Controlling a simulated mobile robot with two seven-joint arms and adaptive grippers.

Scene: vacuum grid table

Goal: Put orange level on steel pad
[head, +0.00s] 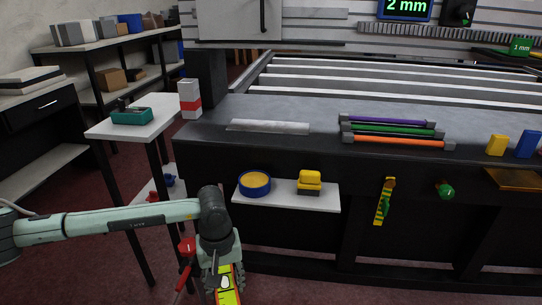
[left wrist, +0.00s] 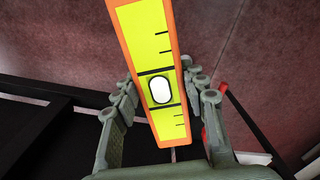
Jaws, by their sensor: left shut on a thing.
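The orange level (head: 226,292) is a long bar with a yellow face, black marks, a white vial window and orange edges. My left gripper (head: 223,277) is shut on it, in front of the bench and below the bench top, with the level's lower end cut off by the frame. In the left wrist view the level (left wrist: 145,45) passes between the two fingers of the gripper (left wrist: 162,90), its long end running up out of the frame. The steel pad (head: 268,127) appears as a flat pale grey strip near the front left edge of the bench top, with nothing on it.
Purple, green and orange bars (head: 400,142) lie right of the pad. A white and red box (head: 190,98) stands left of it. A low shelf (head: 290,201) holds a blue ring-shaped container (head: 254,184) and a yellow block (head: 309,178). A side table (head: 158,103) stands left.

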